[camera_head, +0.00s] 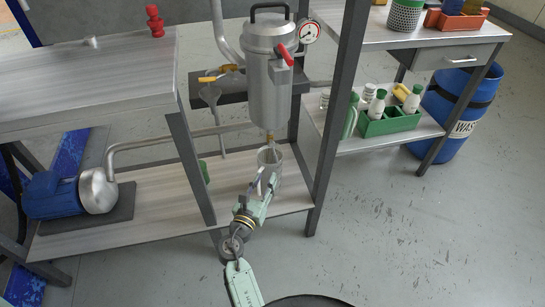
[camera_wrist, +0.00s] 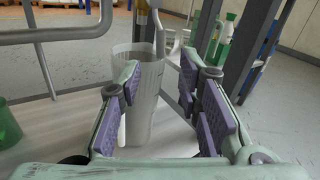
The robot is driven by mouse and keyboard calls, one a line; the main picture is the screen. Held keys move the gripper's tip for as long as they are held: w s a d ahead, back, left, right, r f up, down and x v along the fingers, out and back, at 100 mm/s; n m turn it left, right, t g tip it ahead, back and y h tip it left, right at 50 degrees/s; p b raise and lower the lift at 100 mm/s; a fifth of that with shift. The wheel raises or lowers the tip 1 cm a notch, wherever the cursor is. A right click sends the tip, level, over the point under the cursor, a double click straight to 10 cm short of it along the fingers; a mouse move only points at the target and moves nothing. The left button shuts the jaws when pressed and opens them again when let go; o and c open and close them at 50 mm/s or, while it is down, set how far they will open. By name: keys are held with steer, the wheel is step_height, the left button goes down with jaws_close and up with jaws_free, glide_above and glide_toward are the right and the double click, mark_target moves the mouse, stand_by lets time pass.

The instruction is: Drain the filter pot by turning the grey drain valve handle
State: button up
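The filter pot (camera_head: 268,85) is a silver cylinder with a black lid handle, held upright in the frame. A brass drain fitting (camera_head: 270,135) hangs under it. I cannot clearly make out the grey drain valve handle. A translucent jug (camera_head: 270,157) stands below the drain on the lower shelf; it also shows in the wrist view (camera_wrist: 143,110). My gripper (camera_head: 264,178) is low in front of the jug, below the drain. In the wrist view its purple-padded fingers (camera_wrist: 162,88) are apart with nothing held between them. The jug lies beyond the fingers.
A red lever (camera_head: 285,53) and a pressure gauge (camera_head: 309,31) are on the pot. A grey pipe (camera_head: 165,142) runs to the blue pump (camera_head: 55,195). Frame posts (camera_head: 328,135) flank the pot. A green crate (camera_head: 390,122) holds bottles at right.

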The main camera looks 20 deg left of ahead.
mark_target(275, 160)
steer(key=w, duration=1)
steer(key=shift+w+p, duration=0.25)
steer(key=shift+p, duration=0.05)
jaws_close()
stand_by(0.4)
